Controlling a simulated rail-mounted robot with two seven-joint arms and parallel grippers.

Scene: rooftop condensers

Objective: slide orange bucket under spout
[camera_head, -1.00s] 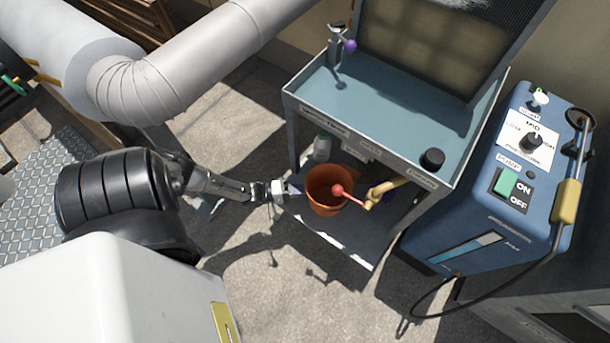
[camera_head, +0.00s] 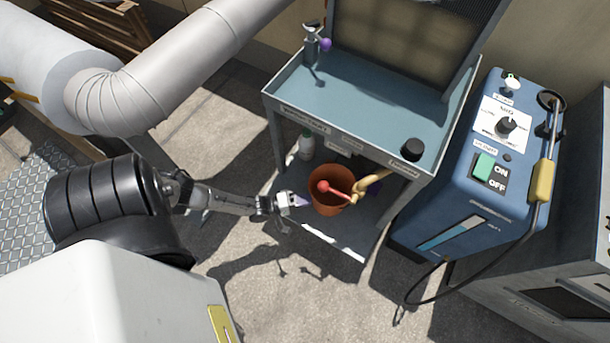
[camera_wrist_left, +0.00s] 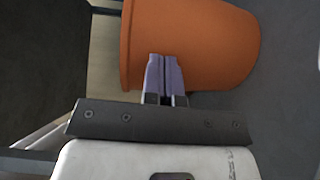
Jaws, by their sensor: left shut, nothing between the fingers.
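The orange bucket (camera_head: 326,209) stands upright on the lower shelf of the blue-grey stand. A yellow spout (camera_head: 364,187) with a red ball-ended handle (camera_head: 337,191) comes from the right; the handle overlaps the bucket's mouth in the head view. The spout's tip appears by the bucket's right rim; I cannot tell if it is over the opening. My left gripper (camera_head: 303,200) is shut and empty at the bucket's left side. In the left wrist view, its purple fingertips (camera_wrist_left: 164,74) are against or very near the orange wall (camera_wrist_left: 205,40). My right gripper is not in view.
The stand's upper tray (camera_head: 350,115) overhangs the shelf. A blue control unit (camera_head: 470,185) with a hose is at the right. A large grey duct (camera_head: 165,75) crosses the upper left. The floor in front is clear.

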